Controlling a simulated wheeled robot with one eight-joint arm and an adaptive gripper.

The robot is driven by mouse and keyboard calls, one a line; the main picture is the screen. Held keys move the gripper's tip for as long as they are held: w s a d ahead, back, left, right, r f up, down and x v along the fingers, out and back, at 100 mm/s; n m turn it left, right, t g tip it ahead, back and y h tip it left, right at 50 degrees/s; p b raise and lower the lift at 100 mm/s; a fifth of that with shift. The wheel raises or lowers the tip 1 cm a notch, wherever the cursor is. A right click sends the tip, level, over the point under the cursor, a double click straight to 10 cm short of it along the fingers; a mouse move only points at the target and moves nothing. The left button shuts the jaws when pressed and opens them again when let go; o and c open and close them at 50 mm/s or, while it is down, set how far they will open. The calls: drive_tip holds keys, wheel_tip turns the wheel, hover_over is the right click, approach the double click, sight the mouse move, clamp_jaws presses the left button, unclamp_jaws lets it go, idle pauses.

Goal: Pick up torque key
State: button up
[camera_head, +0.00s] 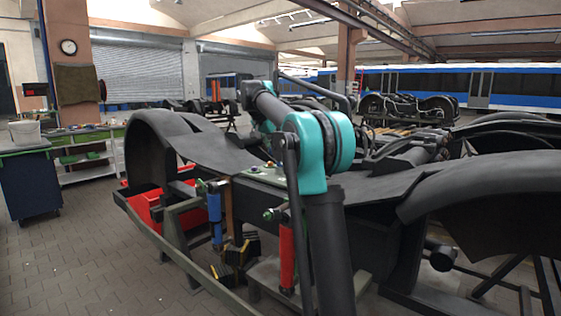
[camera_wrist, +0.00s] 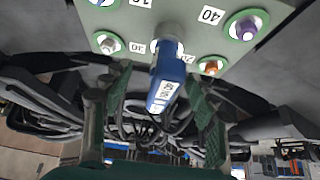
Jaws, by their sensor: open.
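In the wrist view, a blue tool with a white label (camera_wrist: 167,78), which looks like the torque key, extends from a pale green plate (camera_wrist: 178,30). The plate carries numbered labels and several coloured round fittings. My gripper (camera_wrist: 155,95) is open, with one green-padded finger on each side of the blue tool. Gaps show between the tool and both fingers, and I see no contact. In the head view my gripper is hidden, and I cannot pick out the same tool there.
A dark bogie frame (camera_head: 440,195) fills the right of the head view. A blue cylinder (camera_head: 214,212) and a red cylinder (camera_head: 286,255) stand at its near side, by red bins (camera_head: 146,207). A dark blue cabinet (camera_head: 30,185) stands left. Paved floor (camera_head: 85,250) is clear at left.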

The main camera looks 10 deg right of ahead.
drive_tip(key=shift+w+x, duration=0.2)
drive_tip(key=shift+x, duration=1.15)
drive_tip(key=shift+w+x, duration=0.2)
drive_tip(key=shift+x, duration=1.15)
drive_tip(key=shift+r, duration=0.15)
clamp_jaws()
